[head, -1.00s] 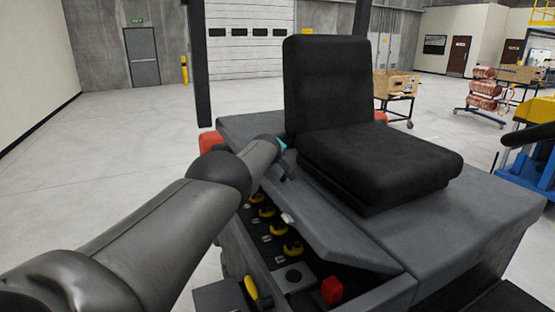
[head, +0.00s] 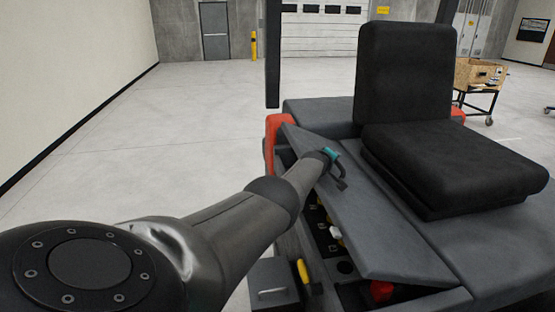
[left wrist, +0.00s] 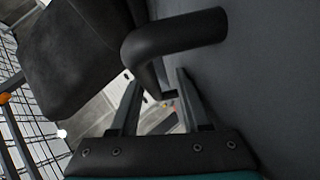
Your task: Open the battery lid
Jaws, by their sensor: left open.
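The battery lid (head: 385,235) is a long grey panel beside the seat in the head view. It stands tilted, partly raised, with the dark battery compartment (head: 320,238) showing below its edge. My left gripper (head: 342,184) is at the lid's outer edge, and its fingers are small and partly unclear there. A black curved bar (left wrist: 180,35) passes just beyond the fingertips, beside a grey surface (left wrist: 270,70). Contact cannot be told. My right gripper is out of view.
The black seat (head: 405,80) stands close to the lid's right side. A red corner part (head: 274,130) and a dark post (head: 273,60) rise near the far end. A yellow handle (head: 303,272) is by the compartment's near end. Open floor lies left.

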